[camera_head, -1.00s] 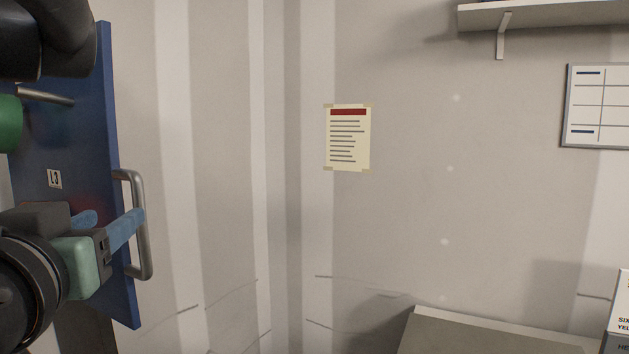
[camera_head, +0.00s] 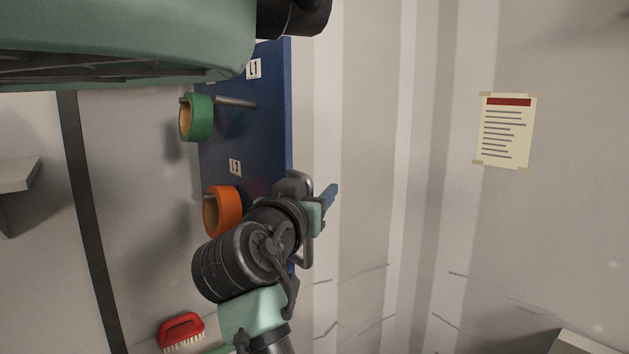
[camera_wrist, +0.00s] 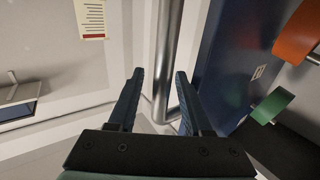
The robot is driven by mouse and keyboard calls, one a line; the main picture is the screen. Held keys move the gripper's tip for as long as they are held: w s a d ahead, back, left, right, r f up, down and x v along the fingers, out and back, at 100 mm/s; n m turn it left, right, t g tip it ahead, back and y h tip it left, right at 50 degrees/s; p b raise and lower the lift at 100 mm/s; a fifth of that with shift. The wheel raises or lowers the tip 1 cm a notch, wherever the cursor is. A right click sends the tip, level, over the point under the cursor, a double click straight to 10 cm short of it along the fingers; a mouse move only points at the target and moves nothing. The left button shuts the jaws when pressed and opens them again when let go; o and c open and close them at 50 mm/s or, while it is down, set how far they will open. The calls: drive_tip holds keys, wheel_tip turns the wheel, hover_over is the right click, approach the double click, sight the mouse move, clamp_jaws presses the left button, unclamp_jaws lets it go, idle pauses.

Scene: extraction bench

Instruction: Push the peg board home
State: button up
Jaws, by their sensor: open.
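The peg board (camera_head: 270,140) is a tall blue panel left of centre in the head view, seen at an angle; it also shows at right in the wrist view (camera_wrist: 225,55). A grey metal bar handle (camera_head: 306,245) stands off its right edge. My gripper (camera_head: 328,198) is at this handle and partly hides it. In the wrist view, my gripper (camera_wrist: 158,74) is open, its two blue fingers apart, and the handle bar (camera_wrist: 165,50) runs between them. I cannot tell whether either finger touches the bar.
A red brush (camera_head: 181,330) is at lower left. A notice (camera_head: 505,130) is on the right wall. Open space lies right of the board.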

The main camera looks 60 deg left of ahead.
drive_tip(key=shift+w+a, duration=0.15)
clamp_jaws()
idle(1.4)
